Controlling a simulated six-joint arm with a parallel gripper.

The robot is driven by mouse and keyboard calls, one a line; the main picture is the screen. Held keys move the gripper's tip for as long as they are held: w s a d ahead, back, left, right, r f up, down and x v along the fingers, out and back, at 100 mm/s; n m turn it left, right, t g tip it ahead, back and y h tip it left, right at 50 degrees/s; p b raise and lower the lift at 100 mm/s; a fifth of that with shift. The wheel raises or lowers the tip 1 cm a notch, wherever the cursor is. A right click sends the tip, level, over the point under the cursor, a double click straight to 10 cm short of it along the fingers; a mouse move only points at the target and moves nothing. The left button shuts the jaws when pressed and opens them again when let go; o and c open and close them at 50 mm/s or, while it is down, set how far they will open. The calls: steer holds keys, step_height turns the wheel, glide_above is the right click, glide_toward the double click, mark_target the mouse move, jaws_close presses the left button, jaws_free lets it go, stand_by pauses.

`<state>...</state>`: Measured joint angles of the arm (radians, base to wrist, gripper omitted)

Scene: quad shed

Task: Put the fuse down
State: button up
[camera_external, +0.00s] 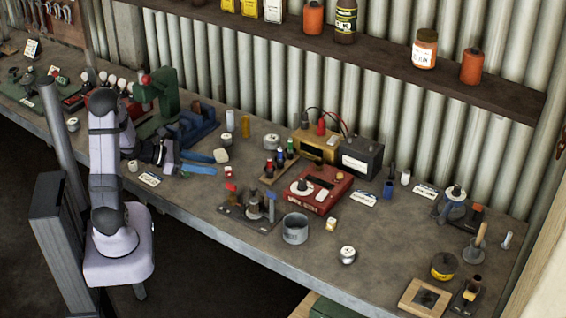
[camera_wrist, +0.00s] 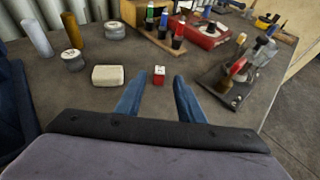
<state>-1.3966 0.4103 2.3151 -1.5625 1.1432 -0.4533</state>
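My gripper (camera_external: 216,165) is low over the bench, left of the middle. In the wrist view its two blue fingers (camera_wrist: 157,85) are spread apart with nothing clamped between them. A small red block with a white top (camera_wrist: 158,75) sits on the bench near the fingertips, in line with the gap and apart from both fingers. It also shows just right of the fingers in the outside view (camera_external: 228,172). It may be the fuse, but I cannot tell for certain.
A whitish block (camera_wrist: 110,76) lies just left of the fingers in the wrist view. A rack of colored bottles (camera_external: 278,163), a red device (camera_external: 325,188) and a stand with a lever (camera_external: 252,210) are to the right. Bare bench (camera_external: 390,235) lies further right.

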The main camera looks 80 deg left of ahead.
steer(key=shift+v, duration=2.7)
steer(key=w+d+m+g+h, duration=0.1)
steer(key=d+m, duration=0.1)
steer(key=d, duration=0.1)
steer(key=w+d+f+m+g+h, duration=0.1)
steer(key=d+m+h, duration=0.1)
steer(key=d, duration=0.2)
steer(key=w+d+m+g+h, duration=0.1)
steer(key=w+d+m, duration=0.1)
steer(key=d, duration=0.2)
steer(key=shift+f+h, duration=0.3)
steer(key=shift+f, duration=0.05)
steer(key=d+m+g, duration=0.1)
steer(key=d+m, duration=0.1)
steer(key=d+f+m+g+h, duration=0.1)
steer(key=d, duration=0.2)
steer(key=d+m+g+p, duration=0.1)
steer(key=d+m, duration=0.1)
steer(key=shift+s+d+f+m+g+h, duration=0.15)
steer(key=shift+f+m+g+h, duration=0.15)
steer(key=s+d+m+g+y+p, duration=0.1)
steer(key=d+m, duration=0.5)
steer(key=m, duration=0.6)
steer(key=s+d+f+m+g+y+p, duration=0.1)
steer(key=s+d+m+g+y, duration=0.3)
steer(key=m, duration=0.8)
steer(key=shift+d+f+g+y, duration=0.15)
steer(key=shift+d+g+y, duration=0.45)
steer(key=shift+d+g, duration=0.4)
steer(key=shift+s+a, duration=0.1)
